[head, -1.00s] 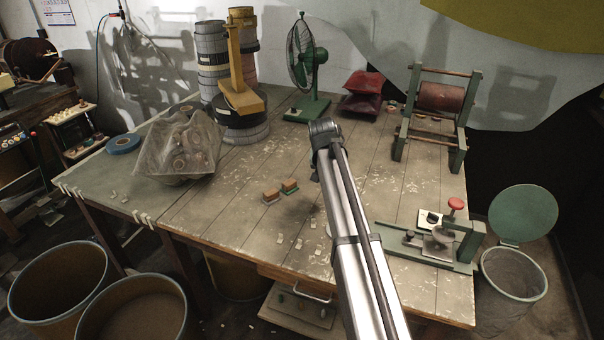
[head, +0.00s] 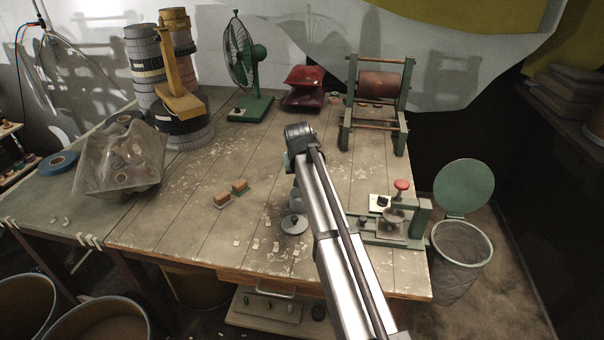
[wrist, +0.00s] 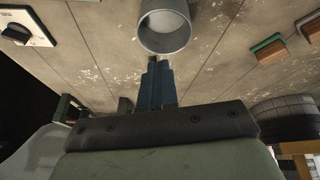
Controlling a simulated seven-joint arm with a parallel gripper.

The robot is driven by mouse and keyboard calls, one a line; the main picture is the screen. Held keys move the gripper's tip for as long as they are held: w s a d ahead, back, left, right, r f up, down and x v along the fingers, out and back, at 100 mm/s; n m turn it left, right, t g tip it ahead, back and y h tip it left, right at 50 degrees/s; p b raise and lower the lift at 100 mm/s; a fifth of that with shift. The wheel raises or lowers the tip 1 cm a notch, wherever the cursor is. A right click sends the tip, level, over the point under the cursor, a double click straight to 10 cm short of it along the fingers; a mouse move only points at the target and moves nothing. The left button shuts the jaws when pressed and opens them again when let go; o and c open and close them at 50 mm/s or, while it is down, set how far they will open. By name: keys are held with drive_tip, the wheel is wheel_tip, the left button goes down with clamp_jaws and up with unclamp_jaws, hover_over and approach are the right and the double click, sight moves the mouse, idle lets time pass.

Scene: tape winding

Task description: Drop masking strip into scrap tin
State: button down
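A small grey open tin (wrist: 165,28) stands on the table at the top of the wrist view, just beyond my fingertips. In the head view my arm partly hides this grey tin (head: 296,196). A round grey lid with a knob (head: 294,224) lies in front of it. My gripper (wrist: 157,68) has its two blue fingers together, pointing toward the tin. I see no strip between them, though a thin one could be hidden. Several small pale pieces (head: 255,245) lie near the table's front edge; I cannot tell if any is the masking strip.
A green device with a red knob (head: 401,186) stands right of my arm on the table (head: 190,240). A bin (head: 461,246) with its green lid raised stands on the floor at the right. Two wood-topped blocks (head: 231,193) lie left of my arm; a green fan (head: 245,70) stands behind.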

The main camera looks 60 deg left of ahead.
drive_tip(key=shift+f, duration=2.6)
drive_tip(key=c, duration=1.8)
unclamp_jaws()
drive_tip(key=o, duration=0.5)
drive_tip(key=shift+c, duration=0.2)
drive_tip(key=v, duration=1.3)
drive_tip(key=shift+s+d+r, duration=0.15)
drive_tip(key=shift+s+r, duration=0.05)
drive_tip(key=shift+r, duration=0.15)
